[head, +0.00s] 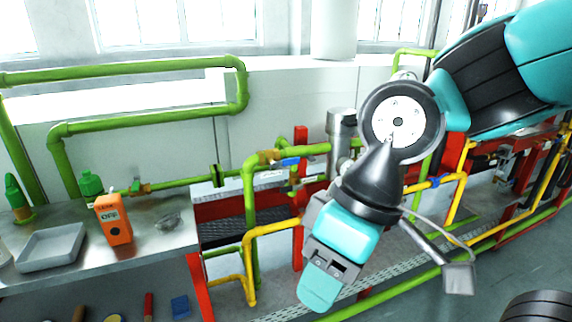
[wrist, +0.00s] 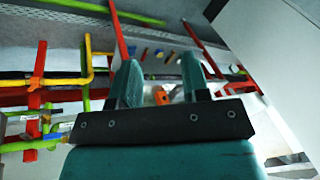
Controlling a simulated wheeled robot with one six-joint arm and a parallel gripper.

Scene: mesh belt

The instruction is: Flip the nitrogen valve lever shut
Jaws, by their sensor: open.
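A blue lever (head: 288,161) sits on the green pipe at the middle of the head view, beside a brass valve body. A smaller valve (head: 135,188) sits on the thin green pipe above the bench. I see no nitrogen label, so I cannot tell which lever is the nitrogen one. My gripper (head: 322,290) points down in front of the pipes, below and right of the blue lever and apart from it. In the wrist view my gripper (wrist: 163,80) has two teal fingers spread apart with nothing between them.
The orange box also shows in the wrist view (wrist: 161,97). Yellow pipes (head: 247,262) and a red post (head: 299,200) stand near my gripper.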

